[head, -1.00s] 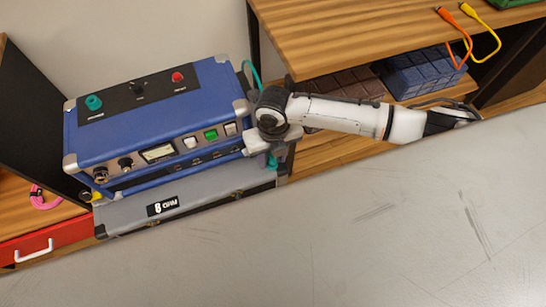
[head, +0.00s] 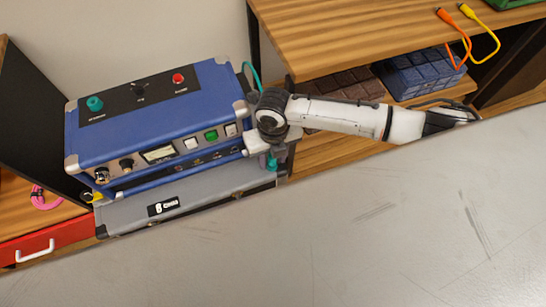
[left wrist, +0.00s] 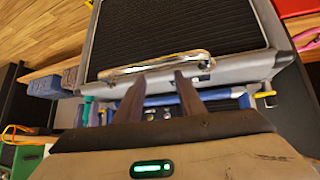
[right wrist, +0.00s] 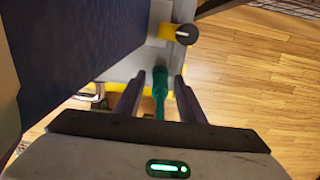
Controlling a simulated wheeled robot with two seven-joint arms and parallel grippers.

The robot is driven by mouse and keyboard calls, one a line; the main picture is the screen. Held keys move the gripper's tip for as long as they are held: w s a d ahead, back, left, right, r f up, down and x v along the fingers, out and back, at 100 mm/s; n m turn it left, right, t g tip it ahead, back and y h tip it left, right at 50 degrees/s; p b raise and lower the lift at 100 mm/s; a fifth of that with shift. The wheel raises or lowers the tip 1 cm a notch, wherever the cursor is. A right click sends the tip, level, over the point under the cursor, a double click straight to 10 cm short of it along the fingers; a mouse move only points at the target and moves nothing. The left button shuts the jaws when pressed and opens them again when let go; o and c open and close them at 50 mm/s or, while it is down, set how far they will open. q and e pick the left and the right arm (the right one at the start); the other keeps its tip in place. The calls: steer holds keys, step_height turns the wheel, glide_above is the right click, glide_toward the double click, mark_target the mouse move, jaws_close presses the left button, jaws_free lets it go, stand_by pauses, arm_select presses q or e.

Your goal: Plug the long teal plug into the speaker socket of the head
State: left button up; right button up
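The blue amp head (head: 150,120) sits on a grey speaker cabinet (head: 190,200) marked "8 OHM". My right gripper (head: 265,150) is at the amp's right front corner. In the right wrist view a teal plug (right wrist: 160,92) lies between my right fingers (right wrist: 158,90), with a gap on both sides. The teal plug (head: 272,163) shows partly below the gripper in the head view; its tip is hidden. A teal cable (head: 252,75) rises behind the amp. My left gripper (left wrist: 160,90) is open and empty by the cabinet's chrome handle (left wrist: 155,65); it is outside the head view.
A wooden shelf (head: 350,30) with blue and brown blocks (head: 425,72) stands at right, with orange and yellow cables (head: 470,25) on top. A black-and-yellow connector (right wrist: 180,33) is near the teal plug. A grey surface (head: 350,240) fills the foreground. A red drawer (head: 45,238) is at left.

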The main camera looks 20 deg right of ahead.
arm_select(q)
steer(key=shift+r, duration=0.25)
arm_select(e)
jaws_close()
stand_by(0.3)
